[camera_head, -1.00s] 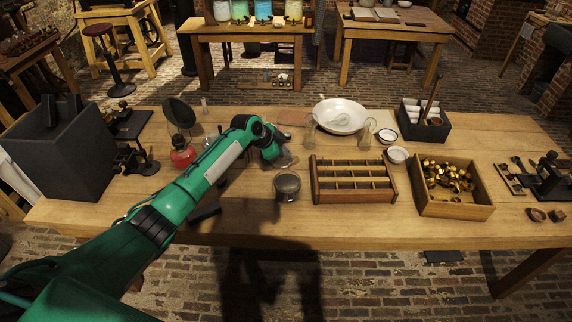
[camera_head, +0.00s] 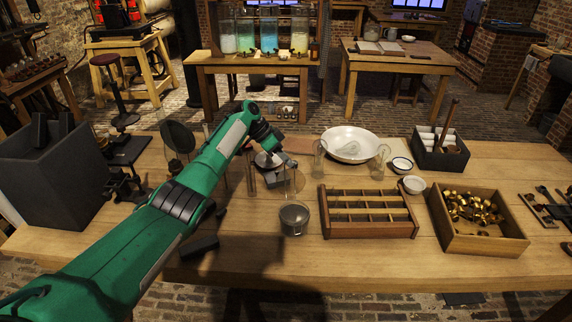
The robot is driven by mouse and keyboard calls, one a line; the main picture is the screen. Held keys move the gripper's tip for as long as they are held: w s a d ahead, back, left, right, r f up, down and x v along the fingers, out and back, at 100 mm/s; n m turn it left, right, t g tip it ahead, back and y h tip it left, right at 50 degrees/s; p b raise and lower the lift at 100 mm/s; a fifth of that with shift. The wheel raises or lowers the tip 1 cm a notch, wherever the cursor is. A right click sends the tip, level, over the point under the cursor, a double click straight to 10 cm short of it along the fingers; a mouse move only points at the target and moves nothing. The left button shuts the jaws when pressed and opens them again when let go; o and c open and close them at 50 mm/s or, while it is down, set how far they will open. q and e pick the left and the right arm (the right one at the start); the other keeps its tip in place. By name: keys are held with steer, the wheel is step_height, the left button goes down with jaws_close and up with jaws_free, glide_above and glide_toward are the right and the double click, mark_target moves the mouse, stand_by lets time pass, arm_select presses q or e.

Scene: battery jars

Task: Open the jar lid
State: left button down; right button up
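My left gripper (camera_head: 272,147) is at the end of the green arm, above the middle of the workbench. A clear glass vessel (camera_head: 319,158) and another (camera_head: 382,161) stand further right. Several jars with coloured liquid, one of them blue (camera_head: 269,38), stand on the back table. My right gripper is not in view.
A wooden divided tray (camera_head: 366,230) and a box of brass parts (camera_head: 478,248) stand to the right. A white basin (camera_head: 350,143) is behind them, near small white bowls (camera_head: 413,185). A dark box (camera_head: 45,175) stands at the left. The bench front (camera_head: 350,268) is mostly clear.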

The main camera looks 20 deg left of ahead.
arm_select(q)
steer(key=shift+w+a+f, duration=0.1)
steer(key=shift+f, duration=0.15)
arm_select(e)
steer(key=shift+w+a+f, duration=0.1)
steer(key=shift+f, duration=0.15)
arm_select(q)
steer(key=c, duration=1.6)
jaws_free()
steer(key=shift+w, duration=0.1)
steer(key=shift+r, duration=0.1)
